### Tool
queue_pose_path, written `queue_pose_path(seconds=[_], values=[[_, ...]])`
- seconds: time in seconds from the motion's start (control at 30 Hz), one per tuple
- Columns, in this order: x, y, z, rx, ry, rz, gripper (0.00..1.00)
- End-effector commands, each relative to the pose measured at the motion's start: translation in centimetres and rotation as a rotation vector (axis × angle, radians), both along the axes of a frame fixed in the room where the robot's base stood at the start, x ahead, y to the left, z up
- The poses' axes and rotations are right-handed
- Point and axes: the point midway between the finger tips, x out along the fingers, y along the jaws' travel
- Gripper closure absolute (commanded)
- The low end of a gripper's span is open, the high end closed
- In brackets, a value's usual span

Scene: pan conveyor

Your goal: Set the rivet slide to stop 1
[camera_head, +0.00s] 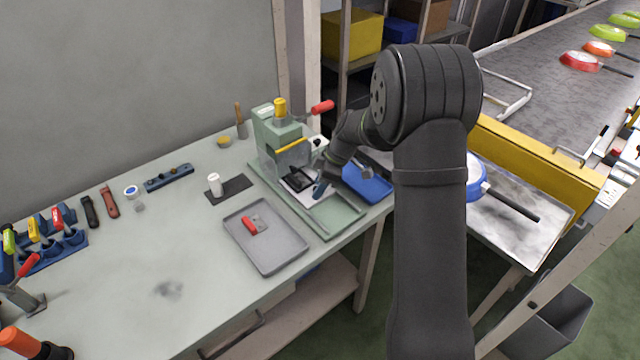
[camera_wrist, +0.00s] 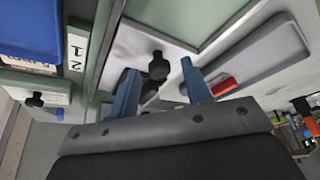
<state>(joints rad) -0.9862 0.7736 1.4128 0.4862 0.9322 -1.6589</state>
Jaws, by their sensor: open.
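The rivet press (camera_head: 278,128) stands at the back right of the bench on a green base. Its slide is a pale plate (camera_head: 313,194) with a dark nest, partly hidden by my gripper. In the wrist view the pale plate (camera_wrist: 175,50) carries a black knob (camera_wrist: 158,70). My gripper (camera_wrist: 159,64) is open, its two blue fingers on either side of the knob in that view; I cannot tell whether they touch it. In the head view my gripper (camera_head: 321,187) is low over the slide. A white label marked 1 and 2 (camera_wrist: 75,52) lies left of the fingers.
A blue tray (camera_head: 368,186) sits right beside the press. A red-ended lever (camera_head: 322,107) sticks out from the press top. A second black knob (camera_wrist: 35,101) shows at the left.

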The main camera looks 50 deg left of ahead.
Motion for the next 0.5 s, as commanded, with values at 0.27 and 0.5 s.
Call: queue_pose_path(seconds=[0.27, 0.5], values=[[0.01, -0.01, 0.02, 0.0, 0.0, 0.0, 0.87], [0.03, 0.15, 0.03, 0.0, 0.0, 0.001, 1.0]])
